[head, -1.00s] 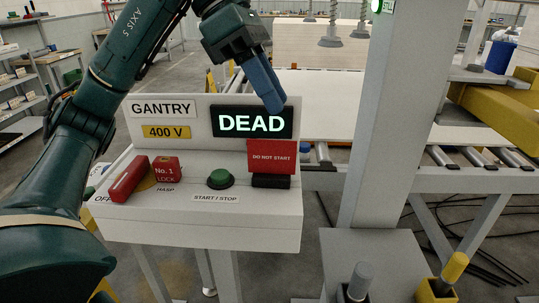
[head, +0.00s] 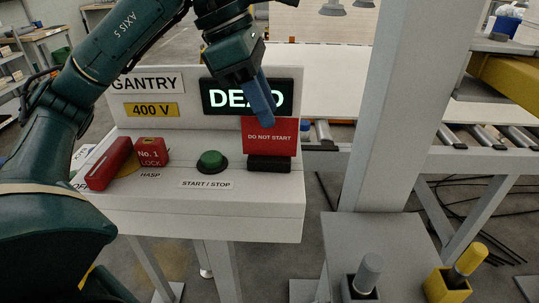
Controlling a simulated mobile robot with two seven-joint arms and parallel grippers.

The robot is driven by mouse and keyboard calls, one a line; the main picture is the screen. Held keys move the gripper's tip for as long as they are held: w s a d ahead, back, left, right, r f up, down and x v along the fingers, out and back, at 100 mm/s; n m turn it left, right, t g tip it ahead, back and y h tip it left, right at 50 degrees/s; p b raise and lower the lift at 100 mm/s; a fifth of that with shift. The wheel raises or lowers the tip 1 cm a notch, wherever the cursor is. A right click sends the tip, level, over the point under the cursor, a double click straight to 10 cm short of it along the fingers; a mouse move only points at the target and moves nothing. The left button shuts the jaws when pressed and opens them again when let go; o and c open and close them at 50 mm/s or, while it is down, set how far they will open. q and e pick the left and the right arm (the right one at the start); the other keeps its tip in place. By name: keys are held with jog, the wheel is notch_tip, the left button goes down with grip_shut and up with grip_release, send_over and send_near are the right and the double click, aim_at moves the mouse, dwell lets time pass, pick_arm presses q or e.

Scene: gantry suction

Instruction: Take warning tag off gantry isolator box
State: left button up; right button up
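The isolator box (head: 250,210) is a pale grey desk-like case with a GANTRY panel, a 400 V label and a lit display, partly covered by my gripper. The red warning tag (head: 268,137), reading DO NOT START, stands upright in a black holder (head: 269,163) at the box's right. My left gripper (head: 262,118) points down with its blue fingers in front of the tag's upper left part. From this side the fingers overlap, so their gap and any contact with the tag cannot be told. My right gripper is not in view.
A red No. 1 lock (head: 152,152), a red isolator handle (head: 109,163) and a green start/stop button (head: 212,162) sit left of the tag. A grey post (head: 394,130) rises at the right. Grey (head: 368,272) and yellow (head: 467,260) capped posts stand front right.

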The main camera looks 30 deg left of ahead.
aim_at(274, 156)
pick_arm(q)
jog(key=x, duration=0.4)
jog(key=shift+s+d+f, duration=0.1)
jog(key=shift+d+f, duration=0.05)
jog(key=shift+f, duration=0.25)
grip_shut()
